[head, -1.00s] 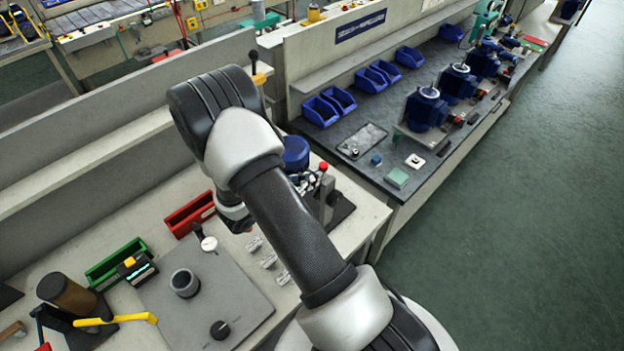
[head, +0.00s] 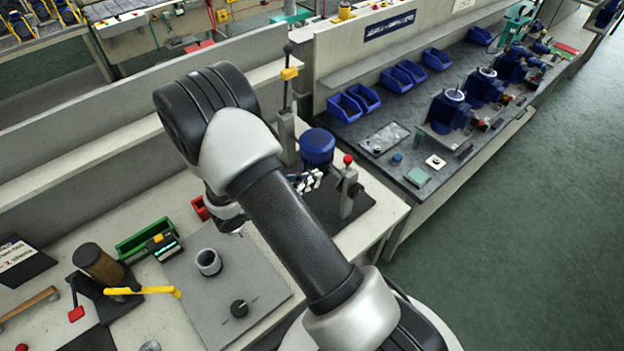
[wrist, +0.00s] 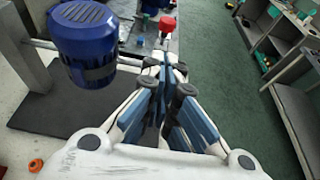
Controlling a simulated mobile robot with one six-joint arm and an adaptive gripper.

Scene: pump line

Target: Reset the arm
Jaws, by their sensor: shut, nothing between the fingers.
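My arm crosses the middle of the head view, and its forearm hides most of what is at the wrist. In the wrist view my gripper (wrist: 172,92) has its fingers together with nothing between them. A blue motor (wrist: 95,45) stands left of the fingers, over a dark mat (wrist: 45,118). A red knob (wrist: 167,24) shows just beyond the fingertips; I cannot tell whether they touch its post. In the head view the blue motor (head: 317,147) and the red knob (head: 348,159) are right of my arm.
The near bench holds a grey plate with a cup (head: 208,262), a green bin (head: 146,238), a yellow-handled tool (head: 150,291) and a lever with a yellow block (head: 289,74). Blue bins (head: 362,97) and motors (head: 449,111) stand on the dark bench. Green floor is open at right.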

